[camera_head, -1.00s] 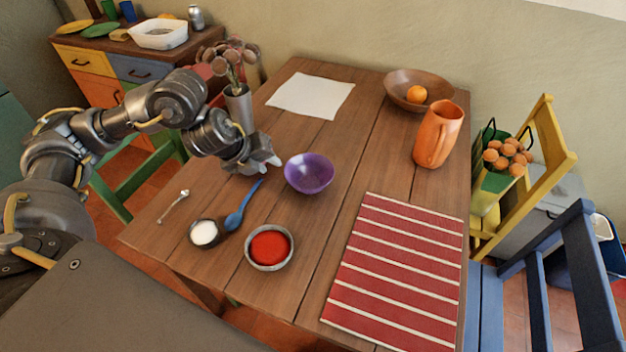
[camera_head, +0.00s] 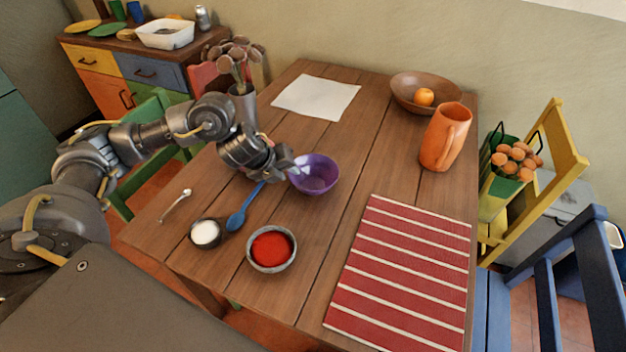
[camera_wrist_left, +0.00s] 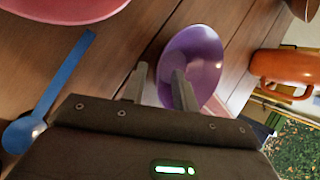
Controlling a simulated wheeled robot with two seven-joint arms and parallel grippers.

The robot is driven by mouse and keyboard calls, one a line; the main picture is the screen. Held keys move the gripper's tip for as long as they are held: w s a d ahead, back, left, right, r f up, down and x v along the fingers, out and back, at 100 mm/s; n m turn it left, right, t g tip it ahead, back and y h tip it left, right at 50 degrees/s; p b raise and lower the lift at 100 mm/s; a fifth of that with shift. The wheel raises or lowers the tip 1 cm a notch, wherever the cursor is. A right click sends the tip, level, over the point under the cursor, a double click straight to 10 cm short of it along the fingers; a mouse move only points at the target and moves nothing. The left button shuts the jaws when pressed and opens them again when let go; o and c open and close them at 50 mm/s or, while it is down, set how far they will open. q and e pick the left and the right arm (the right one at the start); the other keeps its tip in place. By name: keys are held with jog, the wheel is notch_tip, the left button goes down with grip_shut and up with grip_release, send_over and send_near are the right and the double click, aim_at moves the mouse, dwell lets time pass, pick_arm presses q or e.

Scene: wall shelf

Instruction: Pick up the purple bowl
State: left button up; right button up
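The purple bowl (camera_head: 316,177) stands upright on the wooden table, near its middle. It also shows in the left wrist view (camera_wrist_left: 203,52). My left gripper (camera_head: 288,170) is at the bowl's left rim. In the left wrist view its two fingers (camera_wrist_left: 161,88) are apart, one outside the bowl and the other in front of its inside, with the near rim seen between them. Whether either finger touches the bowl I cannot tell. My right gripper is in neither view.
A blue spoon (camera_head: 238,216), a bowl of white stuff (camera_head: 206,233) and a bowl of red powder (camera_head: 271,249) lie nearby. A striped mat (camera_head: 400,270) is at the front right. An orange jug (camera_head: 440,145) and a wooden bowl (camera_head: 405,90) stand farther back.

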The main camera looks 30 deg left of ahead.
aim_at(292, 175)
pick_arm(q)
jog(key=x, duration=0.3)
jog(key=shift+w, duration=0.15)
jog(key=shift+d, duration=0.1)
grip_shut()
